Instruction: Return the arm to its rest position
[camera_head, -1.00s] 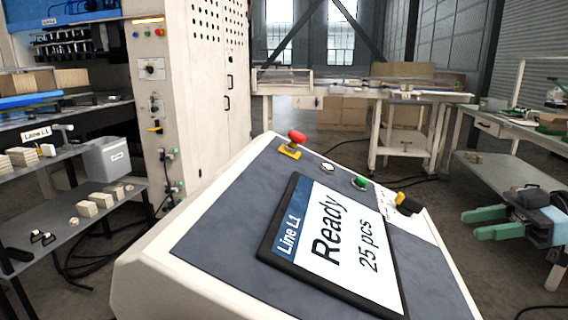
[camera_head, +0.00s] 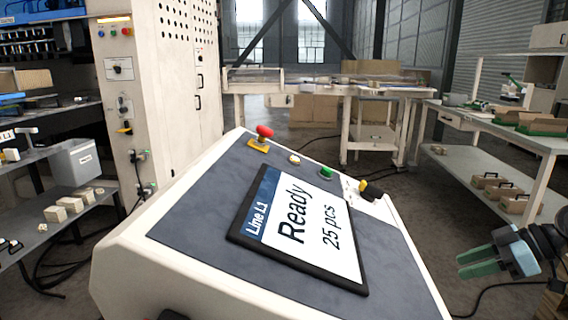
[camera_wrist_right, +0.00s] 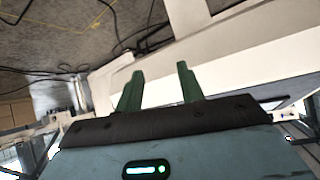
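My right gripper (camera_head: 462,265) is at the lower right of the head view, to the right of the console and clear of it. Its two green fingers point left. In the right wrist view the fingers (camera_wrist_right: 160,72) stand apart with nothing between them, so it is open and empty. Part of my right wrist shows behind it at the picture's right edge. My left gripper is in neither view.
A slanted control console (camera_head: 180,212) with a tablet (camera_head: 300,228) reading "Ready 25 pcs" fills the middle. A red button (camera_head: 265,131) sits at its top. A shelved bench (camera_head: 480,160) stands at right, behind the gripper. Dark cables lie on the floor.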

